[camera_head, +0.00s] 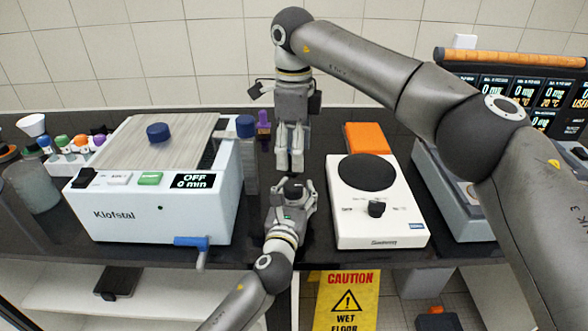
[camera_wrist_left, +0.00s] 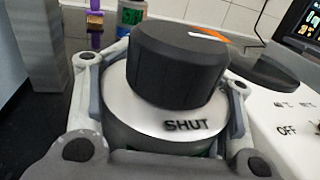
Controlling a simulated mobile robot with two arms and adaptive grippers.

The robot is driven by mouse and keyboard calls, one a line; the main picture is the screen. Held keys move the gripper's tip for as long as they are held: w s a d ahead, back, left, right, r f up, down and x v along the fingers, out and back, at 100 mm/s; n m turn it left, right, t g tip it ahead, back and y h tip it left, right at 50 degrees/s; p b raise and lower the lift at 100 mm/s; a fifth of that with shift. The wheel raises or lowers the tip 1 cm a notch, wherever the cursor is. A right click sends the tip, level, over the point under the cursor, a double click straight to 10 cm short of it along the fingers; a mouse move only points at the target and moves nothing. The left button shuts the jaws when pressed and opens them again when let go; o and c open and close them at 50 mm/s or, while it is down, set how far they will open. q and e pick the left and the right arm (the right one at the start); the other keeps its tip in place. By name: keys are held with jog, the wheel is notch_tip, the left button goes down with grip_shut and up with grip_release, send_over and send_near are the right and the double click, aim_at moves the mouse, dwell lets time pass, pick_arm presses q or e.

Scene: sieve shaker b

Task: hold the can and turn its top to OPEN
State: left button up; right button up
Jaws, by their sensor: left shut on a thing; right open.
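The can has a black round top (camera_wrist_left: 178,63) with an orange mark on its upper face. Its pale collar (camera_wrist_left: 150,112) reads SHUT at the front in the left wrist view. My left gripper (camera_wrist_left: 165,105) is shut around the can, with a finger on each side. In the head view the can's black top (camera_head: 293,189) stands up out of my left gripper (camera_head: 291,205). My right gripper (camera_head: 290,168) points down just above and behind the top. Its fingers are apart and hold nothing. Most of the can's body is hidden by my left gripper.
A white Klofstal machine (camera_head: 150,215) with a blue crank (camera_head: 192,243) stands to the left. A white hotplate (camera_head: 380,225) stands close on the right, with an orange block (camera_head: 368,138) behind it. A purple item (camera_head: 263,130) stands behind. The bench's front edge is near my left gripper.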

pick_arm(q)
jog(key=shift+f, duration=0.1)
pick_arm(e)
jog(key=shift+r, duration=1.7)
pick_arm(q)
jog(key=o, duration=1.6)
jog(key=shift+c, duration=0.2)
jog(key=s, duration=0.4)
jog(key=s+a, duration=0.1)
jog(key=s, duration=0.3)
jog(key=s+a, duration=0.1)
jog(key=s, duration=0.2)
jog(key=shift+s+a, duration=0.2)
jog(key=shift+s, duration=0.2)
jog(key=shift+s, duration=0.1)
pick_arm(e)
jog(key=shift+f, duration=0.1)
